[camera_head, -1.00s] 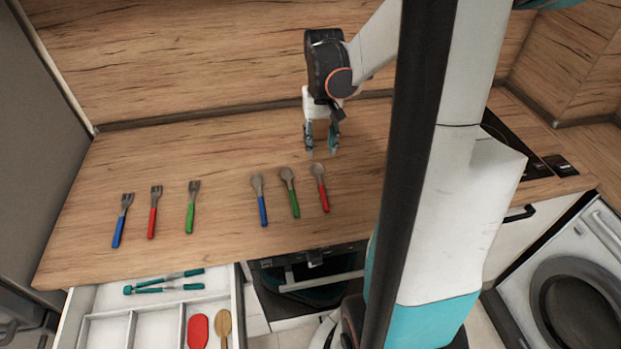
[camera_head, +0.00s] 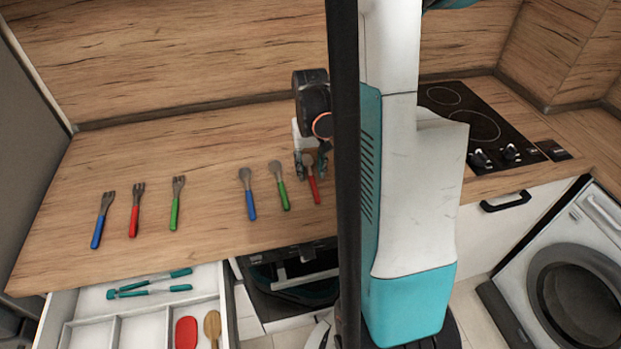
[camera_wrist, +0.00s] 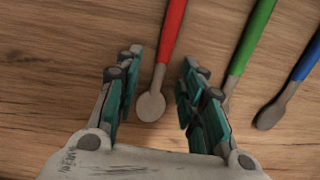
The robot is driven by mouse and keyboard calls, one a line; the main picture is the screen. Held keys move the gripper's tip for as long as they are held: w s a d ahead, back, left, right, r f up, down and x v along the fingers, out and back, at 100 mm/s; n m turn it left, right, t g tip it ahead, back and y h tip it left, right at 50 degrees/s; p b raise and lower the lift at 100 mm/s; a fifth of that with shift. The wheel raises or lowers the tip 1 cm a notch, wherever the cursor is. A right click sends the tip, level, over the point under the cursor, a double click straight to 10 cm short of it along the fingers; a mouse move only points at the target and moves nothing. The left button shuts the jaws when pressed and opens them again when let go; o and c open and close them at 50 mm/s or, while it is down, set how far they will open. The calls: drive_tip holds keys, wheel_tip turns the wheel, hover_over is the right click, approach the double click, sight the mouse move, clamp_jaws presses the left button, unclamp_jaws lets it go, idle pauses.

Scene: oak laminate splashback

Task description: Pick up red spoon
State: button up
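The red spoon (camera_head: 313,186) lies on the wooden counter, at the right end of a row of three spoons. In the wrist view its red handle (camera_wrist: 172,28) runs toward the top and its grey bowl (camera_wrist: 151,106) sits between my fingers. My gripper (camera_head: 312,172) is open, with one finger on each side of the spoon's bowl and neck. The wrist view shows my gripper (camera_wrist: 157,90) with clear gaps between the spoon and both fingers. In the head view the fingers partly hide the spoon's bowl end.
A green spoon (camera_head: 282,193) and a blue spoon (camera_head: 249,197) lie just left of the red one. Three forks, green (camera_head: 176,206), red (camera_head: 135,212) and blue (camera_head: 101,222), lie farther left. An open drawer (camera_head: 140,308) holds utensils. A black cooktop (camera_head: 465,110) is at right.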

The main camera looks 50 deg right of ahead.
drive_tip(key=shift+f, duration=0.35)
drive_tip(key=shift+r, duration=0.1)
clamp_jaws()
